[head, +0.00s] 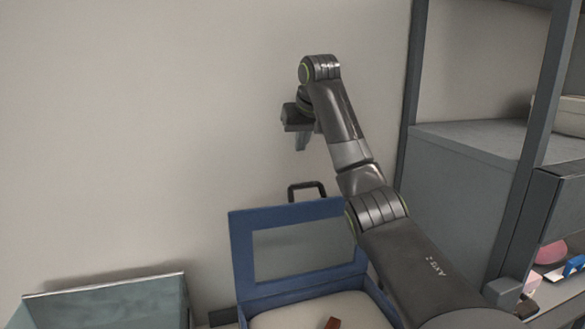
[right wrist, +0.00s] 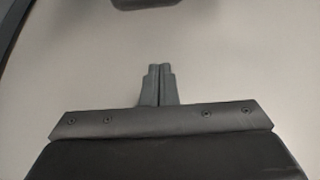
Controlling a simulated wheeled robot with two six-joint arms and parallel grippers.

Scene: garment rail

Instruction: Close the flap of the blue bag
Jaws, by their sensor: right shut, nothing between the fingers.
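The blue bag (head: 237,258) stands open at the bottom centre of the head view. Its flap (head: 300,212) is raised upright, with a blue border, a grey inner panel and a dark handle on top. The inside is pale, with a small reddish-brown item in it. My right gripper (head: 301,141) is above the flap and its handle, apart from them, and points down. In the right wrist view its fingers (right wrist: 159,84) are together with nothing between them. My left gripper is not in view.
A grey-green open bin (head: 105,288) stands at the lower left. A dark-framed shelf unit (head: 470,139) with a grey box stands on the right, near my right arm. Small pink and blue items (head: 550,252) lie at the right edge. The wall behind is bare.

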